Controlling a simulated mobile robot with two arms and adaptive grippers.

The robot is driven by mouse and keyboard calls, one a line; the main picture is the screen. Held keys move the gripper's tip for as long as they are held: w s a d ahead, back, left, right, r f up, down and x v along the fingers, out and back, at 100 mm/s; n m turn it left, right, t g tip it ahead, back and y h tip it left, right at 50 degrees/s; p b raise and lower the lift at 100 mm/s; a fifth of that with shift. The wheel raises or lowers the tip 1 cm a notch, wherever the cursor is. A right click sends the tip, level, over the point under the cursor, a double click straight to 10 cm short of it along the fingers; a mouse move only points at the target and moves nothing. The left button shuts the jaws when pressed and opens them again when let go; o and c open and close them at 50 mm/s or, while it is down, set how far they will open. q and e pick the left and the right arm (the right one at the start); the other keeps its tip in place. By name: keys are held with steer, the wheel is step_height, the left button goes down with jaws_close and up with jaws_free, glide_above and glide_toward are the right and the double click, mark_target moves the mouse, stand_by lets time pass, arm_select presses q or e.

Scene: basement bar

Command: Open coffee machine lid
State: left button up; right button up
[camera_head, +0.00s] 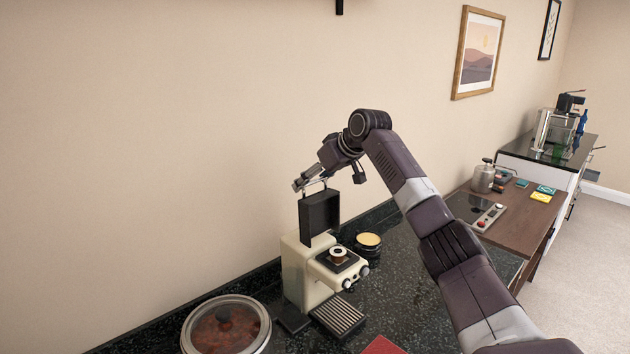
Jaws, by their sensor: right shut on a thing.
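A cream coffee machine (297,272) stands on the dark counter close to the wall. Its black lid (320,216) is raised and stands upright at the back of the machine's top. The uncovered top shows a round opening with a brown centre. My right gripper (308,184) is above the lid, shut on the thin handle (314,186) at the lid's upper edge. The right arm reaches in from the lower right and bends down at the wrist. The fingertips are small in this view. My left gripper is not in view.
A glass-lidded pot (227,325) is left of the machine, and a round tin (368,242) is right of it. A red object (382,345) lies at the front edge. A wooden table (520,207) with a grey jug (483,178) and small items is farther right.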

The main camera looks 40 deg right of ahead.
steer(key=shift+s+f, duration=0.15)
steer(key=shift+f, duration=0.4)
steer(key=o, duration=1.7)
steer(key=shift+r, duration=0.15)
steer(key=shift+o, duration=0.2)
steer(key=shift+r, duration=0.2)
steer(key=shift+s+r, duration=0.15)
steer(key=shift+r, duration=0.15)
steer(key=v, duration=1.1)
steer(key=shift+d+f, duration=0.1)
